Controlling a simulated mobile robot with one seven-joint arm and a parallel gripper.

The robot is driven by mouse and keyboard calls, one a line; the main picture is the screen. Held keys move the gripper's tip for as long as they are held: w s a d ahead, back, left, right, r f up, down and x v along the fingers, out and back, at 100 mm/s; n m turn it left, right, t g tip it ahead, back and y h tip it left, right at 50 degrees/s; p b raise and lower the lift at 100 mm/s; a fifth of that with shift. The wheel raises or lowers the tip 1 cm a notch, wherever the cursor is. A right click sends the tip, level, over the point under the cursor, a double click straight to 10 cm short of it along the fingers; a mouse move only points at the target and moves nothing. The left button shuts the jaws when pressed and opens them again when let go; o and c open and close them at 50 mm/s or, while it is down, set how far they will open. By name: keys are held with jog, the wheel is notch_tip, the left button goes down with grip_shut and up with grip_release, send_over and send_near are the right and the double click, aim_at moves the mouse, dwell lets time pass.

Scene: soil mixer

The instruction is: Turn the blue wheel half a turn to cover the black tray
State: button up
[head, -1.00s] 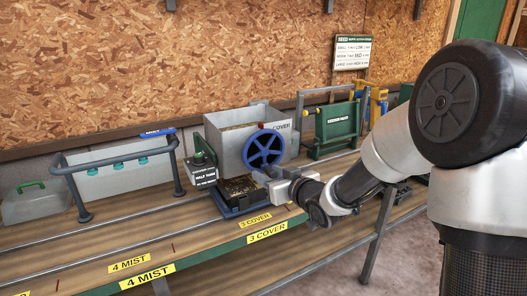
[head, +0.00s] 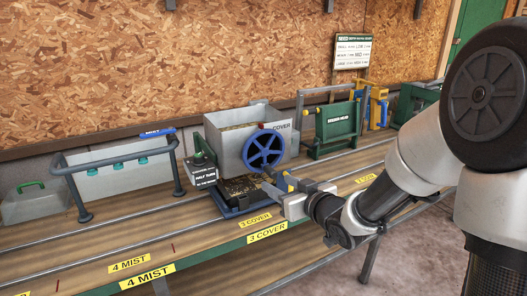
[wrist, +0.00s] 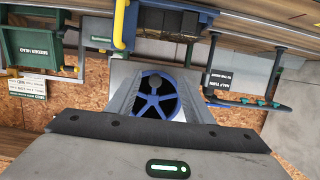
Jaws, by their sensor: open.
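The blue spoked wheel (head: 263,148) is on the front face of the grey hopper (head: 226,146), with a red knob at its upper left edge in the head view. The wheel also shows in the wrist view (wrist: 157,97), framed between my fingers. My gripper (head: 275,180) is open and empty, in front of and just below the wheel, apart from it as far as I can tell. The black tray (head: 222,204) with a blue rim and dark soil sits under the hopper on the rails. My gripper hides part of its right side.
A "half turn" sign (head: 205,178) stands left of the hopper. The mist frame (head: 120,160) is further left, and the green seeder head (head: 337,124) is to the right. Yellow "3 cover" labels (head: 267,232) mark the bench edge. Free room lies in front of the bench.

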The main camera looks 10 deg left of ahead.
jog(key=shift+s+d, duration=0.4)
jog(key=shift+s, duration=0.2)
jog(key=shift+s+d, duration=0.4)
jog(key=shift+s, duration=0.2)
jog(key=s+d+r+m+g+h, duration=0.1)
jog(key=s+d+r+m+h, duration=0.2)
jog(key=d, duration=0.4)
jog(key=s+d+r+m+g+h, duration=0.1)
jog(key=s+d+r+h, duration=0.15)
jog(key=d+h, duration=0.3)
jog(key=s+d+m+g, duration=0.25)
jog(key=s+g, duration=0.25)
jog(key=s, duration=1.5)
notch_tip(320, 180, up, 18)
jog(key=s+p, duration=0.1)
jog(key=p, duration=1.6)
jog(key=shift+s+a+f, duration=0.15)
jog(key=shift+s+a, duration=0.15)
